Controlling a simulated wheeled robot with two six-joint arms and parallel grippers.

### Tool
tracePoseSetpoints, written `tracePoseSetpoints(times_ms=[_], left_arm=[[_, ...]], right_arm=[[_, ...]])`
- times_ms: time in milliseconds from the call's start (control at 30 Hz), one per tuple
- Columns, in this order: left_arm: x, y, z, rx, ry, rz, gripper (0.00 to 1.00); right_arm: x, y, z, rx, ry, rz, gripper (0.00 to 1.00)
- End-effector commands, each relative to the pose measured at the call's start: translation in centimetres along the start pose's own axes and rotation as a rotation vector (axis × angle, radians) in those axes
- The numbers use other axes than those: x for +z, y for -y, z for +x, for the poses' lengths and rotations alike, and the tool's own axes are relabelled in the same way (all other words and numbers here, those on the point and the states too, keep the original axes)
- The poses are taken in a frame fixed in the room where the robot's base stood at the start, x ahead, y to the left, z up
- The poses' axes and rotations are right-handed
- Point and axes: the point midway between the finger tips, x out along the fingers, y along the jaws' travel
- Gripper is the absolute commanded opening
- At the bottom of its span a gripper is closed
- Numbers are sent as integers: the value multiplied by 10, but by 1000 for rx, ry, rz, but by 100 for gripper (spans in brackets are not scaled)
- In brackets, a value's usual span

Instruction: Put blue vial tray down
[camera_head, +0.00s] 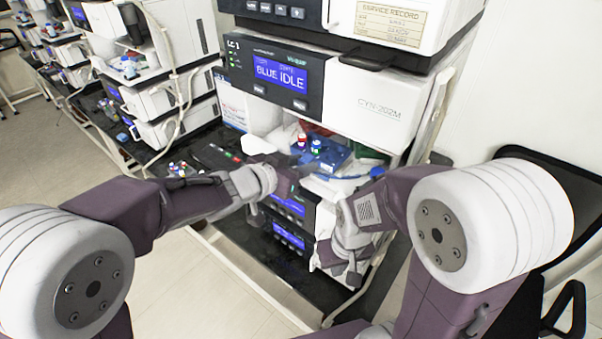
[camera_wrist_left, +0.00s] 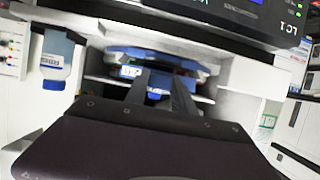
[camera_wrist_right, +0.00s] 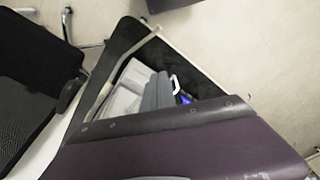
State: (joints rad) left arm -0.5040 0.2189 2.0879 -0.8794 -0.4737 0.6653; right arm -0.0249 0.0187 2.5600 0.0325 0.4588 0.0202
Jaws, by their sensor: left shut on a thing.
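The blue vial tray (camera_head: 333,158) is in the open bay of the middle instrument stack, below the panel reading "BLUE IDLE". My left gripper (camera_head: 292,168) reaches into the bay from the left and is shut on the tray's near side. In the left wrist view its two fingers (camera_wrist_left: 161,92) close on the front of the tray (camera_wrist_left: 130,52). Whether the tray's underside touches the bay floor is hidden. My right gripper (camera_head: 353,272) points down in front of the lower units, away from the tray; its finger gap is unclear.
The display unit (camera_head: 365,107) hangs low over the bay. Other vials (camera_head: 178,168) sit on the dark bench at left. More instrument stacks (camera_head: 165,100) stand further left.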

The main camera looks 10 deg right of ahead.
Motion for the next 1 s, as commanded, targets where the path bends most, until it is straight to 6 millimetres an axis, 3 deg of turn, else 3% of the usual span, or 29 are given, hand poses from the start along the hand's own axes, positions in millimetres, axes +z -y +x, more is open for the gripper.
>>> tracePoseSetpoints(times_ms=[67, 467, 500, 567, 1000], left_arm=[[14, 0, 5, 0, 1, -1, 0], [17, 0, 7, -1, -1, 0, 0], [18, 0, 7, -1, -1, 0, 33], [17, 0, 6, -1, -1, 0, 50], [12, 1, -1, -2, -1, 2, 52]], right_arm=[[1, 0, 9, 0, 0, 0, 0], [1, 0, 10, 0, 0, 0, 0], [1, 0, 10, 0, 0, 0, 0], [1, 0, 10, 0, 0, 0, 0], [0, 0, 5, 0, 0, 0, 0]])
